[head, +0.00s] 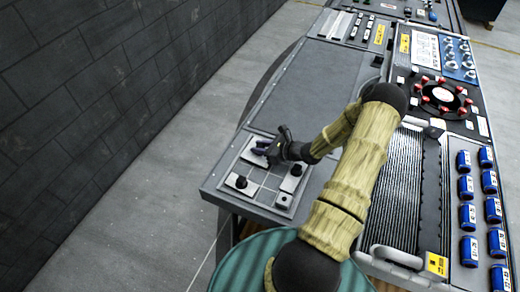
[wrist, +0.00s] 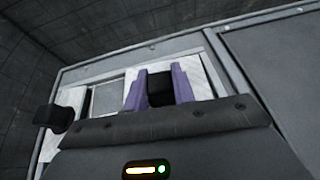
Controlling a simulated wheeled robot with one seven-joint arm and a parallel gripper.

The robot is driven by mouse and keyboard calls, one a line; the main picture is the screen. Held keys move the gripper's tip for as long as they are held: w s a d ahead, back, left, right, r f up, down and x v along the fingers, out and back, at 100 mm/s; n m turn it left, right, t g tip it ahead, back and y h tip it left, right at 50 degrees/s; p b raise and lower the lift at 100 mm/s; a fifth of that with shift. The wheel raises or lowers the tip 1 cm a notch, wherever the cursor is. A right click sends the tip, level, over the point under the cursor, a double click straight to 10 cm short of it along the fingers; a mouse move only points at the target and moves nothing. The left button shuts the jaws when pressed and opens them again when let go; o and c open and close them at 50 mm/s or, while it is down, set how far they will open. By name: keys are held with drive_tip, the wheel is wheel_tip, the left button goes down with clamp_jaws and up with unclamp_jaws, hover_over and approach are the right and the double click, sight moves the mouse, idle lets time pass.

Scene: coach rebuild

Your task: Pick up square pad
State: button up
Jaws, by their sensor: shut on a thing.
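A grey tray (head: 266,184) at the near left end of the console holds several pale pads with black knobs. My gripper (head: 264,149) is over its far left part, with its purple fingers (wrist: 160,92) shut on the black knob (wrist: 160,90) of a pale pad (wrist: 205,85). That pad (head: 251,155) is partly hidden by my gripper in the head view. It appears to lie in the tray; I cannot tell whether it is lifted.
Another knobbed pad (head: 242,182) is at the near left, and others are at the right (head: 292,178) and near right (head: 284,200). A flat grey panel (head: 315,95) lies beyond the tray. A ribbed unit (head: 396,190) and blue cylinders (head: 467,189) stand to the right.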

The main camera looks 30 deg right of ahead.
sight(260, 146)
wheel_tip(260, 146, up, 10)
drive_tip(key=shift+f+b, duration=0.1)
drive_tip(key=shift+b, duration=0.7)
